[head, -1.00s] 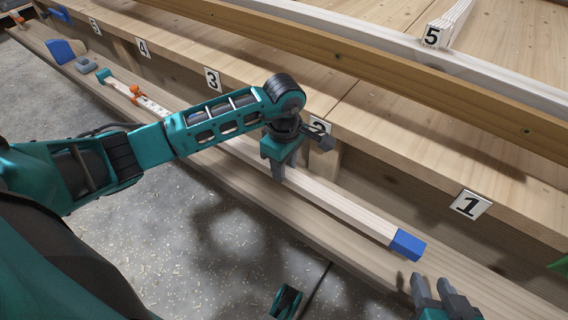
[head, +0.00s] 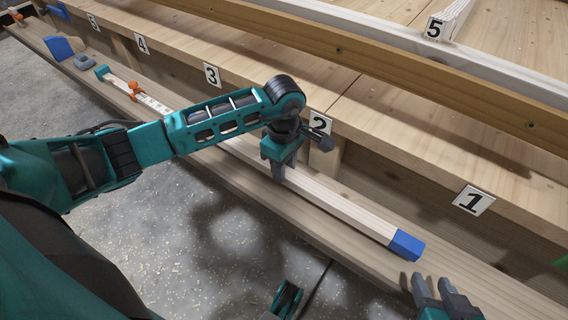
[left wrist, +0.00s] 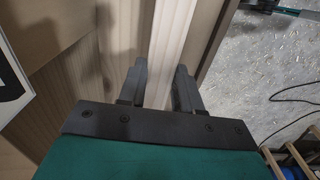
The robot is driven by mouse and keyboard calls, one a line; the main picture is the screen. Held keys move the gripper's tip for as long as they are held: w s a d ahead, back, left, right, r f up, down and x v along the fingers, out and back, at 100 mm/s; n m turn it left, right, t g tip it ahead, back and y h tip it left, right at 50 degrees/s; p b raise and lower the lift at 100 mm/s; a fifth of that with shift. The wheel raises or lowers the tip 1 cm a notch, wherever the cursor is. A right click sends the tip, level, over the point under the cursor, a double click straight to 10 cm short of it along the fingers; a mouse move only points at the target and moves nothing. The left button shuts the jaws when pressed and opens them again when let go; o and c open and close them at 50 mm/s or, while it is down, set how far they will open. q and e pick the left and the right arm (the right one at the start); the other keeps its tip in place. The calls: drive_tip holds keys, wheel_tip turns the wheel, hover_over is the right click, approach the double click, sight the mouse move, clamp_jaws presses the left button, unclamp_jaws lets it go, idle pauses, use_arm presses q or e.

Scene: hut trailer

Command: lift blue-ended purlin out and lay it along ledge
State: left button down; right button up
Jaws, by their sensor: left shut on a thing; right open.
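The blue-ended purlin (head: 335,208) is a long pale wooden bar with a blue end (head: 406,245) at its near right. It lies along the low wooden ledge (head: 290,218), beside the bench front. My left gripper (head: 277,174) points down and is shut on the purlin around its middle. In the left wrist view the purlin (left wrist: 172,45) runs between the two fingers (left wrist: 160,85). My right gripper (head: 436,285) is open and empty at the bottom right, near the blue end. Whether the purlin touches the ledge under my left gripper is hard to tell.
A brown beam (head: 390,68) and a white bar (head: 490,68) lie across the bench top. Number plates such as 1 (head: 473,200) and 3 (head: 212,75) mark its edge. Orange clamps, a teal-ended piece (head: 102,72) and a blue block (head: 58,47) sit farther along the ledge.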

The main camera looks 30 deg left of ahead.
use_arm(q)
drive_tip(key=shift+f+b, duration=0.3)
drive_tip(key=shift+f, duration=0.35)
use_arm(e)
drive_tip(key=shift+f, duration=0.35)
use_arm(q)
drive_tip(key=shift+f, duration=0.15)
drive_tip(key=shift+f, duration=0.7)
drive_tip(key=c, duration=0.7)
unclamp_jaws()
drive_tip(key=shift+f, duration=0.1)
use_arm(e)
drive_tip(key=shift+f, duration=0.1)
